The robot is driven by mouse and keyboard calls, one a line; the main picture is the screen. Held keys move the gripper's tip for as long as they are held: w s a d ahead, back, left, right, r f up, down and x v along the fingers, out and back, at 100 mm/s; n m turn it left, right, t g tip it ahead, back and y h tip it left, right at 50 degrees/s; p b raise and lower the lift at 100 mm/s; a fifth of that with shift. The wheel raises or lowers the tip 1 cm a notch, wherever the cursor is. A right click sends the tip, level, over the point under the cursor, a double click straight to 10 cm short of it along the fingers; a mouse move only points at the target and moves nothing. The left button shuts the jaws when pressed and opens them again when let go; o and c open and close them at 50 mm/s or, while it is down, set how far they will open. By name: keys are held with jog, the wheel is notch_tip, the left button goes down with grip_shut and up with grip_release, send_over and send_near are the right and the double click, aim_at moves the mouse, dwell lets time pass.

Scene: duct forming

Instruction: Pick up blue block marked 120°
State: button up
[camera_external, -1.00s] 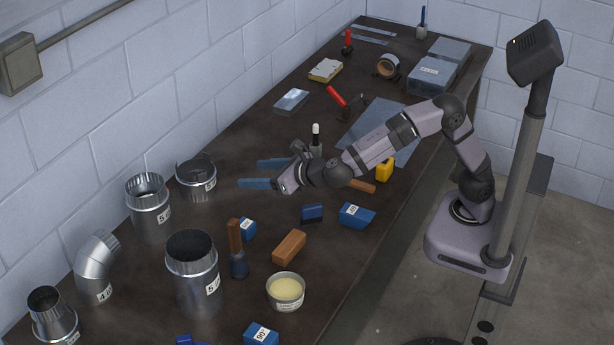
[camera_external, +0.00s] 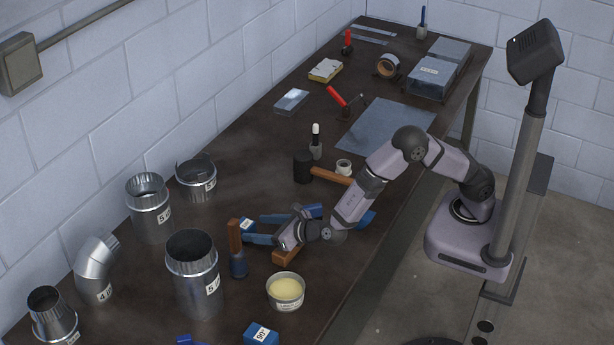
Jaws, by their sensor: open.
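Several blue blocks are on the bench. Another blue block (camera_external: 314,210) shows just behind my gripper, and a third (camera_external: 367,218) is mostly hidden by my arm. A block at the front (camera_external: 262,336) is marked 90°. I cannot tell which one reads 120°. My gripper (camera_external: 256,229) is open, its two blue fingers pointing left, with the tips at or above the small labelled block. Whether they touch it I cannot tell.
A brown-handled tool (camera_external: 236,245) stands close to the fingertips. A wooden block (camera_external: 286,256) lies partly under my gripper. Nearby are a tin of pale paste (camera_external: 286,291), a large metal duct (camera_external: 194,275) and a mallet (camera_external: 304,168). The bench left of the mallet is clear.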

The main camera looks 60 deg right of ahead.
aim_at(249, 225)
jog(key=shift+p+x, duration=1.45)
jog(key=shift+x, duration=1.95)
jog(key=shift+d+r, duration=0.15)
jog(key=shift+r, duration=0.05)
jog(key=c, duration=1.4)
jog(key=shift+r, duration=0.15)
notch_tip(249, 225, up, 10)
jog(key=shift+f+b, duration=0.1)
jog(key=shift+b, duration=0.9)
